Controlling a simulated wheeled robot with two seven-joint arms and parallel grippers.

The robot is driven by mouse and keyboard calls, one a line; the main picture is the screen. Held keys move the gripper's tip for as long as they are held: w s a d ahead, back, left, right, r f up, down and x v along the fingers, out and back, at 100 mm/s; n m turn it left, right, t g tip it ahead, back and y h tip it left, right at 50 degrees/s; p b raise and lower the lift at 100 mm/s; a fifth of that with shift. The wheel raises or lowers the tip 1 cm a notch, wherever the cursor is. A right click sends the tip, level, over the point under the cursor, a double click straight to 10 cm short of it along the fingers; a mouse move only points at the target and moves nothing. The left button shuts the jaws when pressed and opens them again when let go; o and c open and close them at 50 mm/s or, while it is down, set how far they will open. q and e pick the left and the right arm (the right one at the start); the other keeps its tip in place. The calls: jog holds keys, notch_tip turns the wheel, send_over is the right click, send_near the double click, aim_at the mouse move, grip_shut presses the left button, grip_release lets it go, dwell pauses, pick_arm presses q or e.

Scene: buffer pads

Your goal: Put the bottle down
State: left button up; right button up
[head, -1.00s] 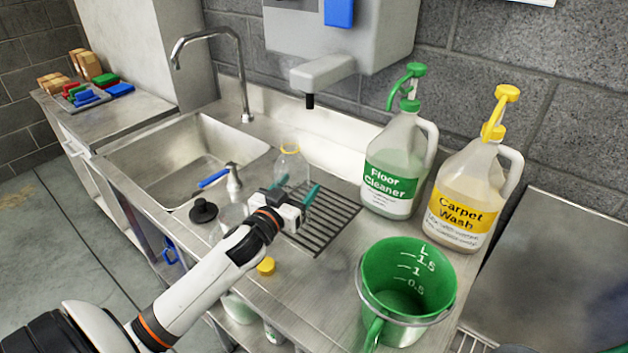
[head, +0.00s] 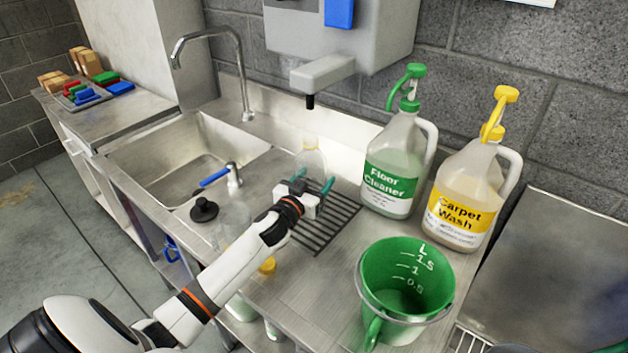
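A clear bottle (head: 310,158) with a pale yellow ring at its neck is upright over the back part of the dark slotted drain grate (head: 325,228). My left gripper (head: 314,181) has its teal fingers on either side of the bottle and holds it. The gripper hides the bottle's lower part, so I cannot tell if its base touches the grate or the counter. My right gripper is not in view.
A second clear container (head: 232,232) and a yellow cap (head: 267,265) are near the arm. Floor cleaner (head: 391,172) and carpet wash (head: 462,205) jugs stand right. A green bucket (head: 405,285) is in front. The sink (head: 190,160) is left.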

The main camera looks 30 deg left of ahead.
pick_arm(q)
jog(key=shift+f, duration=0.1)
jog(key=o, duration=1)
jog(key=shift+r, duration=0.2)
jog(key=shift+s+f, duration=0.15)
jog(key=shift+s, duration=0.15)
jog(key=s, duration=0.7)
jog(key=s+d+b, duration=0.1)
jog(key=s, duration=0.3)
jog(key=shift+s, duration=0.2)
